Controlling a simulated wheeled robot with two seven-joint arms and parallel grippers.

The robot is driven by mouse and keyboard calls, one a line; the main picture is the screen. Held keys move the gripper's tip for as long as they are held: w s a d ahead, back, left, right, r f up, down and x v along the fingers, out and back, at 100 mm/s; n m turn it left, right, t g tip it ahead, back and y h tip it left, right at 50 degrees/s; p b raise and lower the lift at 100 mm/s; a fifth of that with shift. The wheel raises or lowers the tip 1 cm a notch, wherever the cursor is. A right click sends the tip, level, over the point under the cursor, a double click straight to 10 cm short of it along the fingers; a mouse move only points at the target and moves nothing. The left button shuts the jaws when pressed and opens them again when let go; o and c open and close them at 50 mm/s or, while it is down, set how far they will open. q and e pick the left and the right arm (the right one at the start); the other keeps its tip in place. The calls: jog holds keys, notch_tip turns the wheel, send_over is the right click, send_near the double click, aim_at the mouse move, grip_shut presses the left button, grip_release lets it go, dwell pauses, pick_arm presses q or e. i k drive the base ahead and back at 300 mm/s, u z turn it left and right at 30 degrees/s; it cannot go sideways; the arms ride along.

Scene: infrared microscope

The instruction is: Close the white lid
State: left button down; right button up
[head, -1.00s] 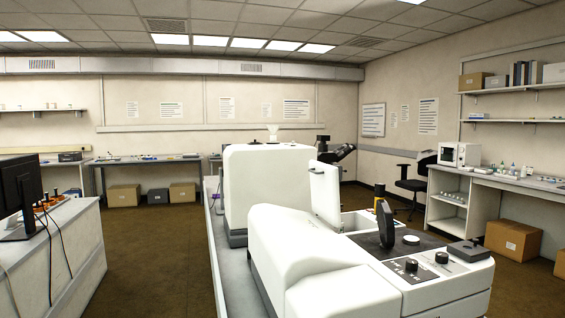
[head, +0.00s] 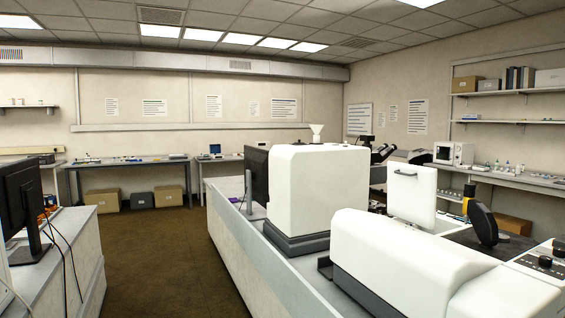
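The white lid (head: 412,194) stands open and upright behind the low white body of the microscope instrument (head: 420,262). It is a flat panel with a small dark handle near its top edge. What lies under the lid is hidden behind the instrument's body. Neither of my grippers shows in the head view.
A tall white unit (head: 318,190) with a funnel on top stands on the same long bench (head: 240,235), beside a dark monitor. A black disc (head: 482,222) and control knobs are right of the lid. Brown floor (head: 160,250) is free on the left, up to a counter with monitors (head: 22,200).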

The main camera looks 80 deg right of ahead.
aim_at(412, 190)
jog(key=z, duration=1.8)
jog(key=i, duration=2.35)
jog(key=z, duration=2.75)
